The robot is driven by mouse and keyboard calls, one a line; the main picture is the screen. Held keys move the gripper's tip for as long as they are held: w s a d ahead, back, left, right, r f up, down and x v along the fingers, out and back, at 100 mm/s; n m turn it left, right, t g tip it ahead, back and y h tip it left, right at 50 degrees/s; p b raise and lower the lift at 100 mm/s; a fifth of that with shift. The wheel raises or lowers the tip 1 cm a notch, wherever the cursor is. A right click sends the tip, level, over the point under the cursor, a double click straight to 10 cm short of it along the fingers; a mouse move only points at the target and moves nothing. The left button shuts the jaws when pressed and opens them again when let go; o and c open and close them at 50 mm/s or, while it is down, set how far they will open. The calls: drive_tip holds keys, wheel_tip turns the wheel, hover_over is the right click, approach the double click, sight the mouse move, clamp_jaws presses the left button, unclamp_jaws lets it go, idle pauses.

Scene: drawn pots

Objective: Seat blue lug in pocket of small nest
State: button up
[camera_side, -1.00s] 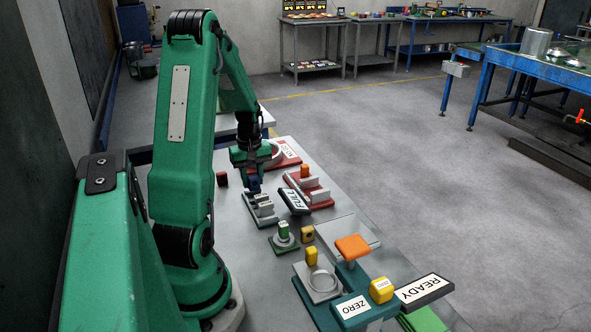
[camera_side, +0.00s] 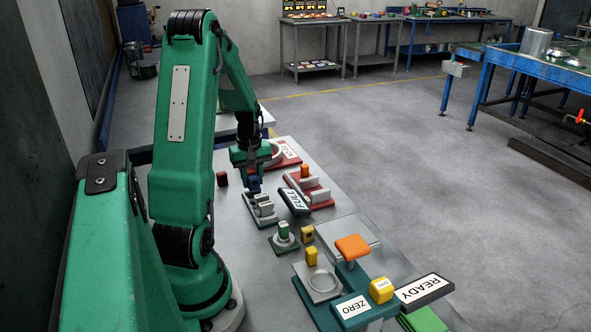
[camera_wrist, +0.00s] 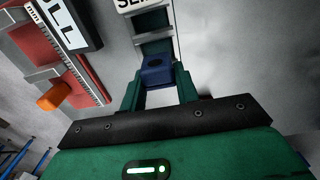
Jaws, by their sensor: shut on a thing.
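My gripper (camera_side: 252,168) points down and is shut on the blue lug (camera_side: 254,184). In the wrist view, the gripper's green fingers (camera_wrist: 157,88) flank the blue lug (camera_wrist: 156,72), which shows a dark round spot on its top. That nest (camera_wrist: 152,22) also shows in the wrist view, with a ridged channel and a partly cut-off label beyond the lug. The lug's lower end is hidden, so I cannot tell whether it is in the pocket or just above it.
A black-framed FULL sign (camera_side: 294,201) stands close to the nest's right. A red fixture with an orange peg (camera_side: 305,170) lies behind it. A small dark red cube (camera_side: 222,179) sits left.

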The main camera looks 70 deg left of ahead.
drive_tip(key=shift+f, duration=0.9)
idle(0.4)
drive_tip(key=o, duration=1.2)
drive_tip(key=shift+c, duration=0.2)
drive_tip(key=shift+r, duration=0.15)
drive_tip(key=shift+r, duration=3.75)
drive_tip(key=shift+d, duration=0.1)
